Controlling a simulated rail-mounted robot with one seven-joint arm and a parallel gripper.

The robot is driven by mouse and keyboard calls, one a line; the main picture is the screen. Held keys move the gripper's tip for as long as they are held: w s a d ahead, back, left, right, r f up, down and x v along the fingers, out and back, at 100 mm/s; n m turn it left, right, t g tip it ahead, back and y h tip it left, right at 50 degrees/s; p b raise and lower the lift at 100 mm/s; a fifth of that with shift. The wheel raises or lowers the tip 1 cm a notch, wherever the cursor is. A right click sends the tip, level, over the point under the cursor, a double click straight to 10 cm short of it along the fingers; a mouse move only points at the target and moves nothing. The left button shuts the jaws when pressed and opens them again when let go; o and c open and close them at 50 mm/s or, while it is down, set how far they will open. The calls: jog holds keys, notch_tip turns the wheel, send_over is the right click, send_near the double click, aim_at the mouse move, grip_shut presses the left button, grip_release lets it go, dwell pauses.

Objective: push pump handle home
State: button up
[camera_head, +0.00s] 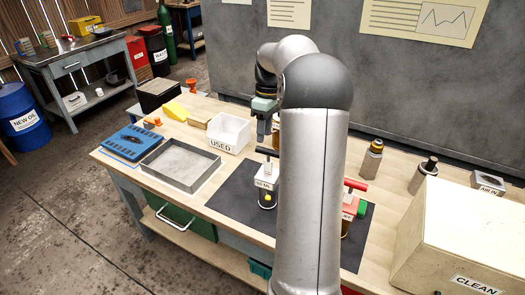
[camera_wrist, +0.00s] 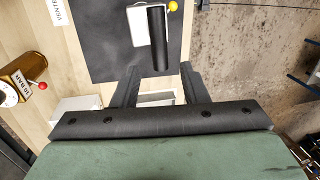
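The pump (camera_head: 265,179) stands on the dark mat in the head view. It has a white labelled block, a yellow knob and a black T-shaped handle (camera_head: 267,152) on top. In the wrist view the black handle (camera_wrist: 159,38) is a dark bar over the white block, with a yellow ball beside it. My gripper (camera_head: 262,138) points down just above and behind the handle in the head view. In the wrist view the fingers of my gripper (camera_wrist: 159,75) are apart, with nothing held between them. The handle lies beyond the fingertips; whether they touch it is unclear.
A red-handled unit (camera_head: 353,190) stands right of the pump, partly behind my arm. A white USED bin (camera_head: 229,132) and a grey tray (camera_head: 180,165) stand to the left. A large CLEAN box (camera_head: 455,235) fills the right. The dark mat (camera_head: 232,196) has bare room left of the pump.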

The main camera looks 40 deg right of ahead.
aim_at(263, 151)
jog(key=f, duration=0.4)
jog(key=a+f, duration=0.1)
jog(key=f, duration=0.2)
jog(key=shift+s+a, duration=0.1)
jog(key=shift+s, duration=0.25)
jog(key=shift+f, duration=0.1)
grip_shut()
